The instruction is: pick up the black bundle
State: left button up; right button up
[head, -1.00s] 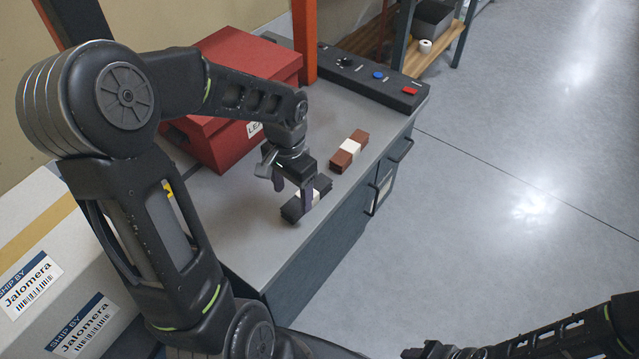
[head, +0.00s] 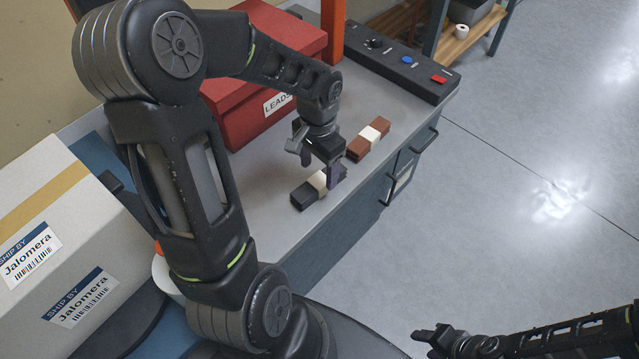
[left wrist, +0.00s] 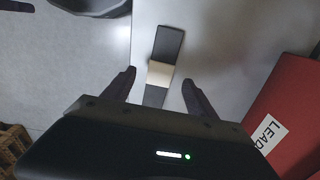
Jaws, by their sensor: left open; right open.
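The black bundle (head: 303,196) is a flat dark stack with a pale band, lying on the grey bench top. In the left wrist view the bundle (left wrist: 168,42) runs lengthwise between and past my fingertips, its band near their level. My left gripper (head: 318,165) is open above the bundle, and one finger hides part of its far end in the head view. The left wrist view shows its two fingers (left wrist: 158,80) apart on either side, with nothing gripped. My right gripper (head: 428,338) is open and empty over the floor at the lower right.
A brown bundle with a white band (head: 359,148) lies close beyond the black one. A red box (head: 262,85) labelled LEADS stands behind. A dark control panel (head: 390,73) sits at the bench's far end. A shipping carton (head: 75,230) is at the left.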

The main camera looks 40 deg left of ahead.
aim_at(320, 180)
pick_arm(q)
jog(key=shift+w+f+b, duration=0.15)
jog(key=shift+f+b, duration=0.2)
jog(key=shift+f, duration=2.35)
jog(key=shift+c, duration=0.5)
grip_shut()
